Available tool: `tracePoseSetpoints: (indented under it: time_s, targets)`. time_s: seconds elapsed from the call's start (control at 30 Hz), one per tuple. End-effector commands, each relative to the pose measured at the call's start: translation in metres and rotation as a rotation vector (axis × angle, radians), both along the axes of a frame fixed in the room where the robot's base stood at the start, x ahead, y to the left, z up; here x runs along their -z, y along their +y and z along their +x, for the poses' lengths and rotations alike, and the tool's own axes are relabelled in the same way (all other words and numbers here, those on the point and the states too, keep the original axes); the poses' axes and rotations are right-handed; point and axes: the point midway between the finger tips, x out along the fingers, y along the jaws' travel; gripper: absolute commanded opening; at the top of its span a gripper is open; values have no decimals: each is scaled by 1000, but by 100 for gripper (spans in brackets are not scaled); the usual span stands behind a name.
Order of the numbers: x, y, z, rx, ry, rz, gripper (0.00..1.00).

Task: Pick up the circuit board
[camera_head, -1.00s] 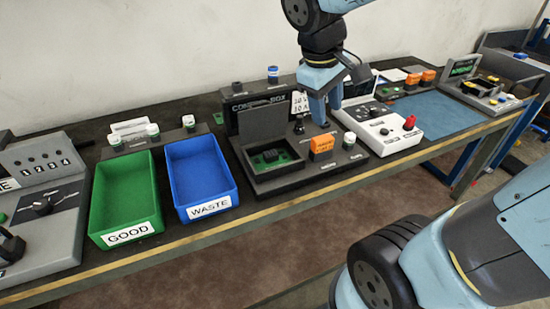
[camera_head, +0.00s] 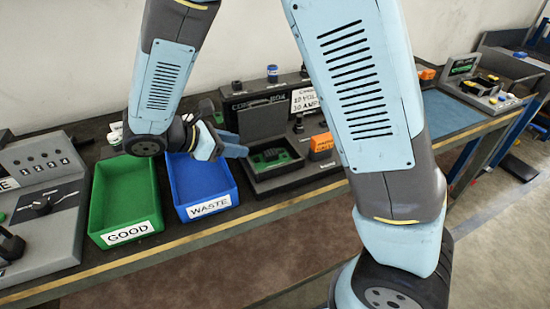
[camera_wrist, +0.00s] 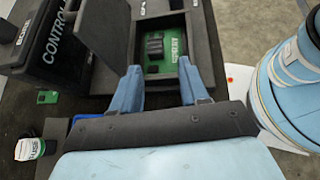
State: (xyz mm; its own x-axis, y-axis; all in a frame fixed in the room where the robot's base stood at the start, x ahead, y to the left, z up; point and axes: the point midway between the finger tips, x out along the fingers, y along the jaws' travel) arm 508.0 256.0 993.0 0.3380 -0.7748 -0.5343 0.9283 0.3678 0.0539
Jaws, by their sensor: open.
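The green circuit board (camera_head: 272,157) with a dark component on it lies in the recess of the dark control box (camera_head: 252,125). In the wrist view the circuit board (camera_wrist: 165,50) shows ahead of my gripper (camera_wrist: 160,85), beyond and between its two blue fingers. My gripper (camera_head: 236,145) is open and empty. In the head view its fingers point right, toward the box recess, from above the blue WASTE bin. The fingers appear apart from the board.
The green GOOD bin (camera_head: 125,200) and blue WASTE bin (camera_head: 210,207) stand left of the box. An orange block (camera_head: 322,142) sits right of the recess. A small green piece (camera_wrist: 47,97) and a white-labelled jar (camera_wrist: 30,148) lie nearby in the wrist view.

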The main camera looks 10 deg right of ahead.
Motion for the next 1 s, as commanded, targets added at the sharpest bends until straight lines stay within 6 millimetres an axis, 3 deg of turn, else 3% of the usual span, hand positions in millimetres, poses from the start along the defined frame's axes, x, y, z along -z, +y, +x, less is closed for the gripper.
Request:
tracePoseSetpoints:
  time_s: [0.1,0.27,0.7,1.0]
  targets:
    - [11,16,-2,-66,17,-55,44]
    - [18,21,-1,-99,23,-83,44]
    - [50,-33,26,-98,24,-84,44]
    - [58,-46,34,-98,23,-83,44]
